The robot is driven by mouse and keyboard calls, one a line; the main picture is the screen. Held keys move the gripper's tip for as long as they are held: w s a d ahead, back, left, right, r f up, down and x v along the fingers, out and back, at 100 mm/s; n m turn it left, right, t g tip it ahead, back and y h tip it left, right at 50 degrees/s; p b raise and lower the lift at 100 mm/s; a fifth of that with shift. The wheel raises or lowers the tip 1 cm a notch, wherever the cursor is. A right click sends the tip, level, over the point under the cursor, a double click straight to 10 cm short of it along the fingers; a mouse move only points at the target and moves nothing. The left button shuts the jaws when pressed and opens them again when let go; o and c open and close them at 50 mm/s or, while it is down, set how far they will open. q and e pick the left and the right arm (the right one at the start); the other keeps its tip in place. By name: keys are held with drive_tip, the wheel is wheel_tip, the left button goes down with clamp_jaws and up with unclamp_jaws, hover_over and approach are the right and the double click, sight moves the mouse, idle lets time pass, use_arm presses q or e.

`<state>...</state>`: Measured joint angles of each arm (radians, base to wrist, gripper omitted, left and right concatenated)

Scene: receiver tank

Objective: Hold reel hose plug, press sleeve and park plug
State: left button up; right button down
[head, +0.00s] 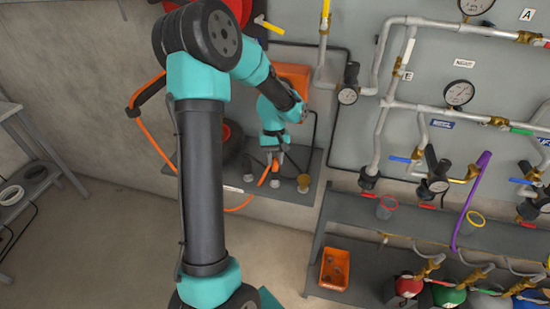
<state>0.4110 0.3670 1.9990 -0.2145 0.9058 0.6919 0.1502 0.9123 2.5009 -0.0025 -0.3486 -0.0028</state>
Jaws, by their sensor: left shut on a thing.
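My left gripper (273,160) points down over a narrow grey shelf (234,189) on the back wall. It is shut on the end of the orange hose (262,178), where the reel hose plug would be. The plug and its sleeve are too small and too covered by the fingers to make out. The hose hangs from the hose reel side at the left and loops below the shelf. A brass fitting (304,183) stands on the shelf just right of the gripper, apart from it. A small pale round piece (275,183) sits below the fingers. My right gripper is out of view.
Grey pipes with gauges (459,94) and valves cover the wall at the right. A grey bench holds a clear cup (386,207); an orange bin (334,269) and coloured cylinders (449,296) stand below. A rack (36,177) is at far left. Open floor lies between.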

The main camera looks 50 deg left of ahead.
use_arm(q)
drive_tip(key=shift+f, duration=0.4)
idle(0.4)
drive_tip(key=o, duration=1)
drive_tip(key=shift+r, duration=0.1)
drive_tip(key=v, duration=1.7)
drive_tip(key=shift+r, duration=0.15)
drive_tip(key=shift+w, duration=0.1)
